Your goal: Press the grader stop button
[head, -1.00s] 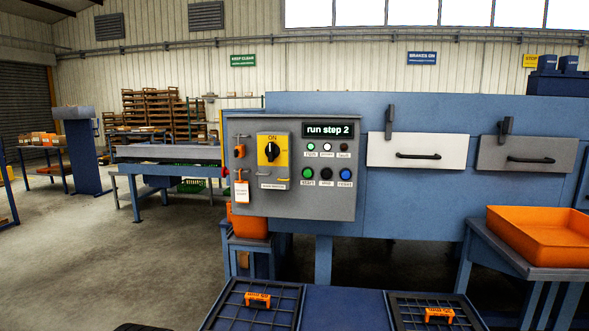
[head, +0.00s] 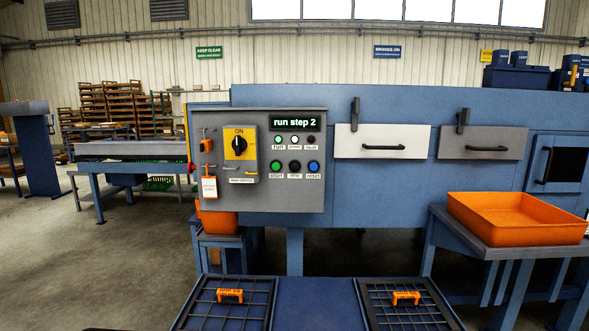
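The grey control panel (head: 225,193) is mounted on the blue grader housing. Its black stop button (head: 295,166) sits in the lower row, between the green start button (head: 276,166) and the blue reset button (head: 314,166). Above them are a green run lamp (head: 278,139), a white lamp (head: 295,139) and a dark fault lamp (head: 312,139). The display (head: 298,122) reads "run step 2". The yellow main switch (head: 239,144) is at ON.
An orange tray (head: 515,222) rests on a blue stand at right. A conveyor table (head: 130,149) is at left, with open floor before it.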

